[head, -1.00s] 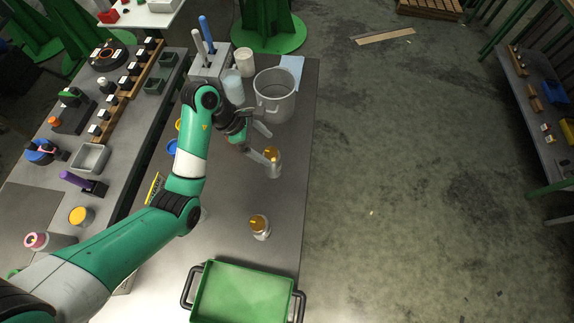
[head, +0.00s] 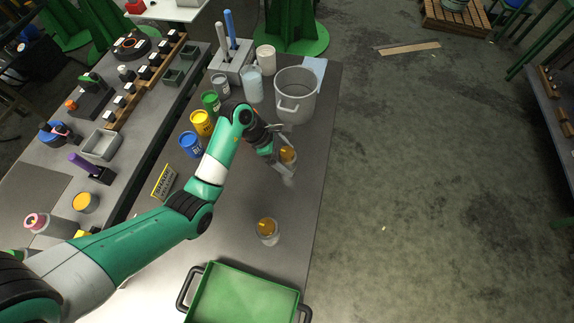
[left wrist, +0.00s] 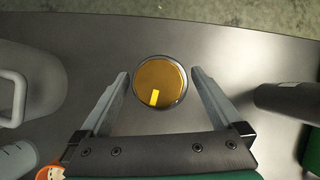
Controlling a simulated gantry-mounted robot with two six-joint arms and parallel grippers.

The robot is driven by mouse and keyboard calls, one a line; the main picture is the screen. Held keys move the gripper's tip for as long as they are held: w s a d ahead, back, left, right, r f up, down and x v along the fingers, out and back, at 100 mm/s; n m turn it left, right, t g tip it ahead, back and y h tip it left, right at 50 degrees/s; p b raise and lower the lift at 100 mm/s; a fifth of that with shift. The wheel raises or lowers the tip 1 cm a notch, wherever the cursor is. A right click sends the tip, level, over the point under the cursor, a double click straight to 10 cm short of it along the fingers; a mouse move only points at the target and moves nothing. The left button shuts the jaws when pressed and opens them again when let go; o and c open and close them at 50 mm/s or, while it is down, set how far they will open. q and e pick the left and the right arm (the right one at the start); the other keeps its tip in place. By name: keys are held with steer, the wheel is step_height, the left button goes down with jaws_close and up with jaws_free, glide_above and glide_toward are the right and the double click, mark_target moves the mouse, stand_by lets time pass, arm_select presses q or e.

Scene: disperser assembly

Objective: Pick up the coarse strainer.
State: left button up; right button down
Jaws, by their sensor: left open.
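A small clear cup-like piece with an orange-gold top (head: 288,155) stands on the table under my left gripper (head: 284,152). In the left wrist view its round gold top (left wrist: 160,83) with a yellow mark lies between the two open fingers (left wrist: 158,76). The fingers are on either side, with gaps; no grip shows. A second, similar gold-topped piece (head: 268,228) stands nearer the green tray. I cannot tell by looks which of the two is the coarse strainer. My right gripper is not in view.
A grey pot (head: 296,98) stands behind the gripper, near the far end of the table. Colored jars, including a yellow one (head: 202,123) and a blue one (head: 190,144), line the left side. A green tray (head: 245,296) is at the front. The table between tray and gripper is mostly clear.

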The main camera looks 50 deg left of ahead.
arm_select(q)
steer(key=x, duration=0.3)
steer(key=shift+d+f+b, duration=0.1)
steer(key=shift+d+b, duration=0.05)
steer(key=shift+b, duration=0.25)
steer(key=shift+w, duration=0.1)
jaws_close()
